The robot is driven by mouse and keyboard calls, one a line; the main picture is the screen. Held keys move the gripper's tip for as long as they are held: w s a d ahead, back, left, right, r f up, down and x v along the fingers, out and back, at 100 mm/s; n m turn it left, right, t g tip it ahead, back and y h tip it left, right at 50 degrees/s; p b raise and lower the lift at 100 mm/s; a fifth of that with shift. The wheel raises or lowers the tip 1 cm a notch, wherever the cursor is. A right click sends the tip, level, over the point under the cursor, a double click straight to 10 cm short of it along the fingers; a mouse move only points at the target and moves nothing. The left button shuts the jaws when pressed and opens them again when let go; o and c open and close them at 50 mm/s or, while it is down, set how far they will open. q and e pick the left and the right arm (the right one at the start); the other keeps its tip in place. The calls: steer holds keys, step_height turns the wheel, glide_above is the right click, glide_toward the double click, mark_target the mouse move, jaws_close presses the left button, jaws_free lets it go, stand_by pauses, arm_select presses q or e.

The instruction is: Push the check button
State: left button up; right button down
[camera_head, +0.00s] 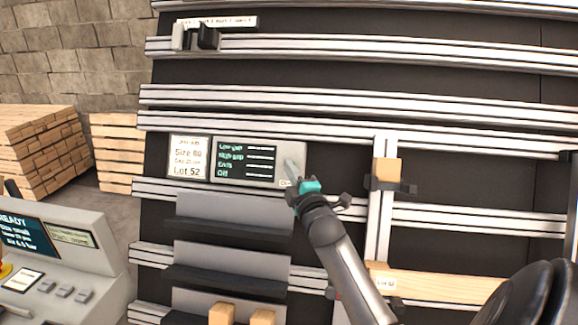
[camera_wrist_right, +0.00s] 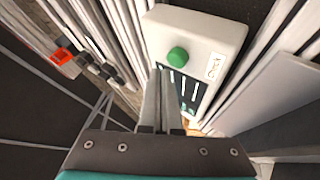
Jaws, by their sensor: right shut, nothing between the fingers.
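The check button is a round green knob (camera_wrist_right: 178,56) on the end of a pale panel box (camera_wrist_right: 203,28) in the right wrist view. A small label beside it seems to read Check. In the head view the panel (camera_head: 259,145) shows a dark screen with text lines, and my gripper hides the button. My right gripper (camera_head: 291,167) is shut and empty, its fingers over the panel's right end. In the right wrist view its fingertips (camera_wrist_right: 163,71) appear just below the button; I cannot tell whether they touch the panel. My left gripper is not in view.
A white Lot 52 card (camera_head: 188,158) is left of the panel. Metal rails (camera_head: 330,100) cross the dark wall above. Grey ledges (camera_head: 235,208) sit below, and a post with a wooden block (camera_head: 387,170) stands to the right. A grey console (camera_head: 60,270) is at lower left.

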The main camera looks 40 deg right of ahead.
stand_by(0.7)
steer(key=shift+w+d+f, duration=0.2)
steer(key=shift+d, duration=0.1)
steer(key=shift+w+d+f+b, duration=0.2)
steer(key=shift+w+d+b, duration=0.15)
steer(key=shift+b, duration=0.2)
stand_by(0.6)
steer(key=shift+s+a, duration=0.1)
steer(key=shift+s+a+r+p, duration=0.35)
steer(key=shift+s+a+p, duration=0.2)
steer(key=shift+p, duration=0.4)
